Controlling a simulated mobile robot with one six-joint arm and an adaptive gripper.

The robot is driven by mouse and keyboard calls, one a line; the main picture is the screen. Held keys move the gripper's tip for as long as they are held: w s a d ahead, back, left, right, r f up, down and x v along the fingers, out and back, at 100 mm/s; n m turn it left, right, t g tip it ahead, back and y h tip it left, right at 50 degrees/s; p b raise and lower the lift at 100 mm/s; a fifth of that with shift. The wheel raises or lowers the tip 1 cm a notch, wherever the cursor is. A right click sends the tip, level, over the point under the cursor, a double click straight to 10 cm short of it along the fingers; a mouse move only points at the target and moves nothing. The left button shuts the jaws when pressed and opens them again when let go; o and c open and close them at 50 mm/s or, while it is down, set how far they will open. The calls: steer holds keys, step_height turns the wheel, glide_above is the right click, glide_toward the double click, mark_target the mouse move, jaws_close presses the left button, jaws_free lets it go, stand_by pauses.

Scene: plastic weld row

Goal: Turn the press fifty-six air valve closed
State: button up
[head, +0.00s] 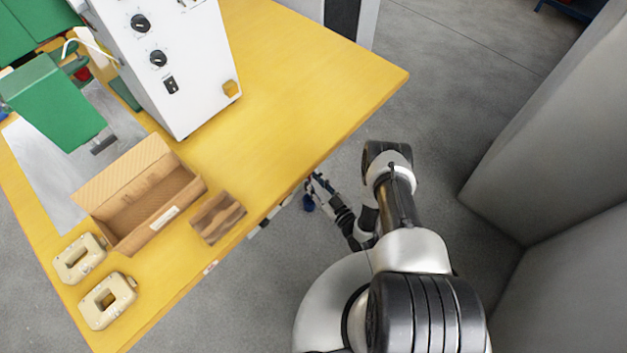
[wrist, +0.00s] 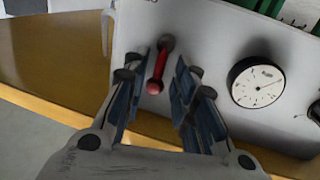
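The air valve has a red lever (wrist: 159,66) on a light grey panel (wrist: 212,40) in the wrist view. A dark round end is at its top and a red knob at its bottom, so it stands nearly upright in the picture with a slight tilt. My gripper (wrist: 160,76) is open, with one blue-padded finger on each side of the lever. I see gaps on both sides and no clear contact. In the head view my gripper (head: 316,189) is at the table's right edge, partly hidden by it; the valve does not show there.
A round gauge (wrist: 257,82) sits right of the lever. The yellow table (head: 300,75) carries a white control box (head: 185,85), a green machine (head: 55,100), an open cardboard box (head: 150,215), a smaller carton (head: 217,217) and two beige frames (head: 108,301). Grey cabinets (head: 545,130) stand right.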

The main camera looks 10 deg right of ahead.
stand_by(0.3)
steer(key=v, duration=1.2)
stand_by(0.4)
